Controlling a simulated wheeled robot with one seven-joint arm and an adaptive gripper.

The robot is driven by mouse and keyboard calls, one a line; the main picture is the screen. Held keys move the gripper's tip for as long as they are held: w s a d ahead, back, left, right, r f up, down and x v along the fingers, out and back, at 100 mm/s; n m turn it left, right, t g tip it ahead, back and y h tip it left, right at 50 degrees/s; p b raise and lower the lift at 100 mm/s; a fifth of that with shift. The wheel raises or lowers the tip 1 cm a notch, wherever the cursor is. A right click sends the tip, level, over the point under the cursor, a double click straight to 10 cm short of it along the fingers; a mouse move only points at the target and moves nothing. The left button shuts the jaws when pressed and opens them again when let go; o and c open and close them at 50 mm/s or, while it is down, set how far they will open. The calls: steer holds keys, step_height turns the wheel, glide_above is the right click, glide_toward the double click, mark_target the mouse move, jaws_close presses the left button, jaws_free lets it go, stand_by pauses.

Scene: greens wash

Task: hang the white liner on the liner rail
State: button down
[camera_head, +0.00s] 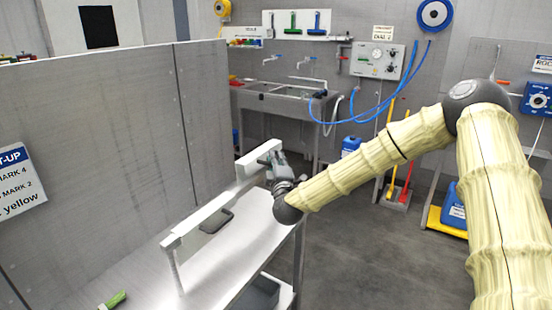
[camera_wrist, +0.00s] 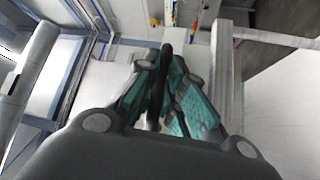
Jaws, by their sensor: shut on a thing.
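A long white rail (camera_head: 205,214) runs along the steel table on a post at its near end; I take it for the liner rail. A thicker white piece (camera_head: 258,161) is at its far end; I cannot tell whether it is the liner or part of the rail. My gripper (camera_head: 270,159) is at that far end, just right of the white piece. In the wrist view my gripper's teal-padded fingers (camera_wrist: 168,95) are shut on a dark bar (camera_wrist: 166,62). What hangs from the bar is hidden. No hanging white liner shows clearly.
A dark looped handle (camera_head: 217,222) is beside the rail over the steel table (camera_head: 235,245). A green-handled tool (camera_head: 114,300) lies at the near edge. A tall grey panel (camera_head: 110,150) stands left. A sink (camera_head: 285,98) is behind. A grey bin (camera_head: 258,295) sits below.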

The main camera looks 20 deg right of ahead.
step_height(320, 180, down, 7)
steer(key=b, duration=0.3)
steer(key=shift+f+b, duration=0.2)
steer(key=shift+b, duration=0.1)
stand_by(0.5)
steer(key=c, duration=1.4)
jaws_free()
steer(key=shift+c, duration=0.2)
